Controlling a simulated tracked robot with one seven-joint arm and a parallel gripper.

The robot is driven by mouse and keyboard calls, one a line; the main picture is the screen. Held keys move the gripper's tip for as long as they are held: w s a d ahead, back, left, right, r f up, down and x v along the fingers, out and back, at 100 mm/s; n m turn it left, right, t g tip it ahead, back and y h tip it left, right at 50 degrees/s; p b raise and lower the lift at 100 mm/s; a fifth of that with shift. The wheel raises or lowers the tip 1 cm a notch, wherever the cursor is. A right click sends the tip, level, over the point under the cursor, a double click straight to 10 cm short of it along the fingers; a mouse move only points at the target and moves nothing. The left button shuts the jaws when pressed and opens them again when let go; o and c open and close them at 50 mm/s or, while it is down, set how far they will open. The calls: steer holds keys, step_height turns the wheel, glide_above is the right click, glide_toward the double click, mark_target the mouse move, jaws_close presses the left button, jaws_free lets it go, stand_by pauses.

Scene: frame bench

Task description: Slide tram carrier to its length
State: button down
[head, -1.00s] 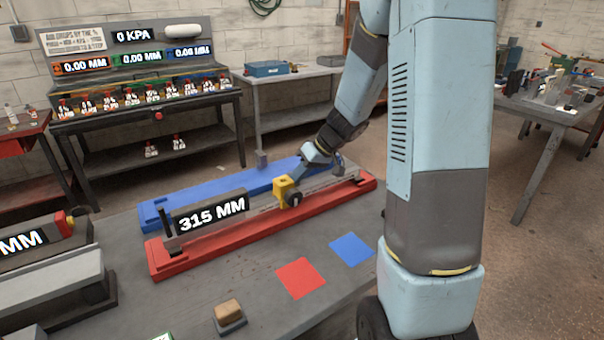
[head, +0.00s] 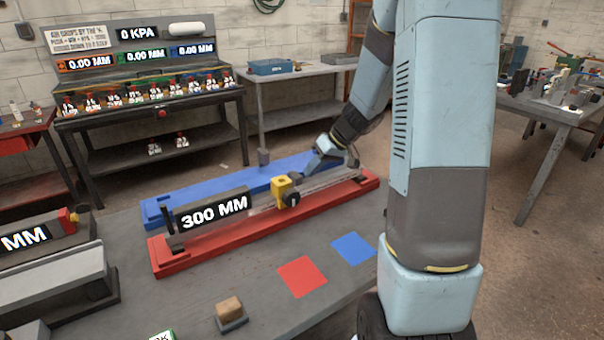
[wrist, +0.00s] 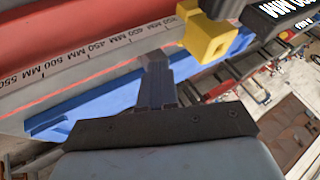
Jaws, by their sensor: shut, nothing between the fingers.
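The yellow carrier (head: 281,188) with a dark round knob sits on the grey rail of the red frame (head: 208,256). The black display (head: 212,211) at the rail's left end reads 300 MM. My gripper (head: 322,160) is to the right of the carrier, over the rail, and looks apart from it. In the wrist view my gripper (wrist: 154,62) is shut with nothing in it. The yellow carrier (wrist: 207,38) is just beyond and right of the fingertips there. A scale (wrist: 80,58) with marks from 550 MM downwards runs along the rail. The fingertips partly hide the rail.
A blue frame (head: 200,191) lies behind the red one. A red square (head: 302,277) and a blue square (head: 353,248) mark the bench top. A small block (head: 230,307) stands near the front. The bench right of it is mostly clear.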

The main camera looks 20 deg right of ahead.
steer(key=v, duration=0.8)
steer(key=shift+s+r, duration=0.2)
steer(key=shift+r, duration=0.2)
